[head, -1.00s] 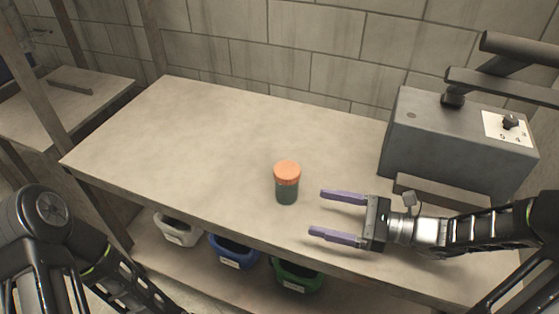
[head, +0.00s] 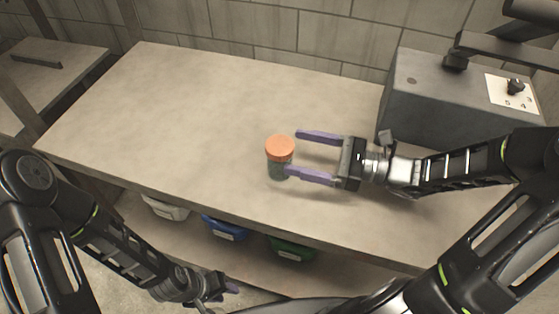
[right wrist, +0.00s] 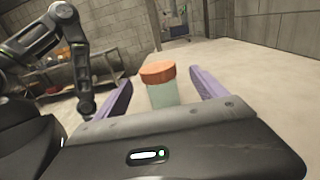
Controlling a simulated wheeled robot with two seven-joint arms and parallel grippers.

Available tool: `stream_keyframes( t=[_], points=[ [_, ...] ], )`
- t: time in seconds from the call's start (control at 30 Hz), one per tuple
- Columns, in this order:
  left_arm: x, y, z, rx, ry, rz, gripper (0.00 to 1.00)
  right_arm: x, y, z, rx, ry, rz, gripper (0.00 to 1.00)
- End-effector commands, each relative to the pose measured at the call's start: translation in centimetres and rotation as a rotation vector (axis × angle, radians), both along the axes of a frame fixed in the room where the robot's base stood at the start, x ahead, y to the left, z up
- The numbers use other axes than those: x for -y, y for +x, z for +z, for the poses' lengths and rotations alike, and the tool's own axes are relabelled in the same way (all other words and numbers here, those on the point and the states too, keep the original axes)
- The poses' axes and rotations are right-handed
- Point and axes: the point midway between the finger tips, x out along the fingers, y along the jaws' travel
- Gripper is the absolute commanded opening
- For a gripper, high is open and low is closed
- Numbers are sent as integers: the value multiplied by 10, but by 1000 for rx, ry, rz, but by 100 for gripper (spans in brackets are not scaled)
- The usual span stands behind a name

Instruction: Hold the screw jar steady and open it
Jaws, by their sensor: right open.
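The screw jar stands upright on the workbench, with an orange lid (head: 280,147) and a greenish body (head: 276,168). My right gripper (head: 293,153) is open just right of the jar, its purple fingers pointing left. The near fingertip covers part of the jar's lower right side in the head view. In the right wrist view, the lid (right wrist: 157,72) and pale green body (right wrist: 163,95) appear between the two spread fingers, with gaps on both sides. My left gripper (head: 225,288) is low in front of the bench, away from the jar; its finger opening is not clear.
The workbench top (head: 180,110) is clear left of and behind the jar. A grey machine box (head: 440,95) with a dial stands at the back right. White, blue (head: 224,230) and green (head: 292,248) bins sit on the shelf below the front edge.

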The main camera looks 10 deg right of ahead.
Motion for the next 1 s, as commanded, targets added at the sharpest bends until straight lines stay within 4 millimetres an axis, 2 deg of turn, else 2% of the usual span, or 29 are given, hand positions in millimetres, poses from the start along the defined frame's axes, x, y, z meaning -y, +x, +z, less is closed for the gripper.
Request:
stream_keyframes(
  t=[0.27, 0.67, 1.0],
  points=[
    [0, 0, 0, 0, 0, 0, 36, -2, 1, 0, 0, 1, 1, 82],
    [0, 0, -5, 0, 0, 0, 36, -45, 22, 0, 0, 1, 2, 82],
    [0, 0, -4, 0, 0, 0, 36, -46, 24, 0, 0, 0, 0, 82]
  ],
)
